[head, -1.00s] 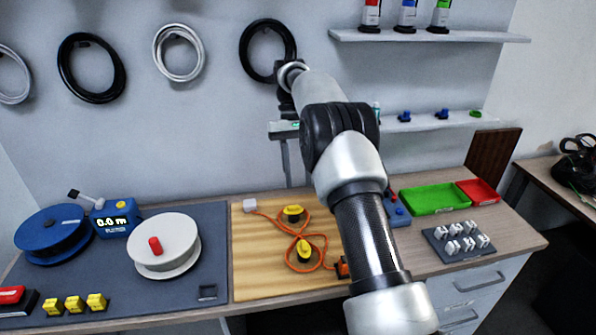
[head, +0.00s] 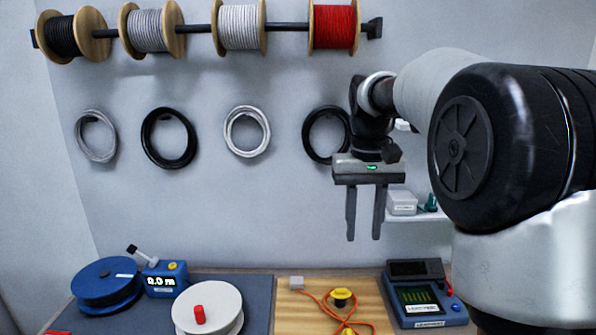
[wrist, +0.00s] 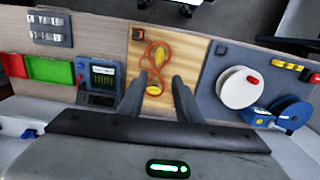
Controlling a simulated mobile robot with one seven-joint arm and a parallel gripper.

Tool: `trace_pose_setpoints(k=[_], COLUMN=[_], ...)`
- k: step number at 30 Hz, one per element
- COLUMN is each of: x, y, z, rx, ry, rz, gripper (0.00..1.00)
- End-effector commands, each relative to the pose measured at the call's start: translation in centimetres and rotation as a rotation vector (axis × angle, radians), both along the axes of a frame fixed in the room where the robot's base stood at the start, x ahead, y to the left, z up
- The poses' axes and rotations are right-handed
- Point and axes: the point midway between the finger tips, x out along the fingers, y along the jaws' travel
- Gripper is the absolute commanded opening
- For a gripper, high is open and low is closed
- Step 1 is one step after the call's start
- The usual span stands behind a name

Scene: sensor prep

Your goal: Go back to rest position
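My gripper (head: 364,214) hangs in the air in front of the wall, fingers pointing down, above the back of the workbench. Its two fingers are parallel with a gap between them, and nothing is held. In the wrist view the fingers (wrist: 158,92) also show apart, with the wooden board (wrist: 136,60) and an orange cable (wrist: 165,65) on yellow posts far below. My arm covers the right side of the head view.
Below are a white reel (head: 212,300), a blue reel (head: 105,285), a blue meter (head: 165,278) and a tester device (head: 420,295). Coiled cables (head: 168,138) hang on the wall. Wire spools (head: 240,25) hang above. A shelf (head: 420,214) with a white box (head: 402,203) lies behind my arm.

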Motion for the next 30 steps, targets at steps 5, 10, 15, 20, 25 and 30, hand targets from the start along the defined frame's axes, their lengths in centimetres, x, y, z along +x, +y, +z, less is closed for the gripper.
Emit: trace_pose_setpoints(k=[5, 10, 15, 20, 25, 30], x=[-7.2, -14.0, -19.5, -22.4, -23.3, -23.3], y=[-0.2, -0.3, -0.4, -0.4, -0.4, -0.4], z=[3.1, 3.2, 1.2, -0.9, -1.8, -1.8], rx=[0.001, 0.005, 0.010, 0.014, 0.015, 0.015], ry=[-0.157, -0.300, -0.426, -0.498, -0.522, -0.522], rz=[-0.003, -0.008, -0.011, -0.015, -0.015, -0.015], gripper=[0.31, 0.31, 0.31, 0.31, 0.31, 0.31])
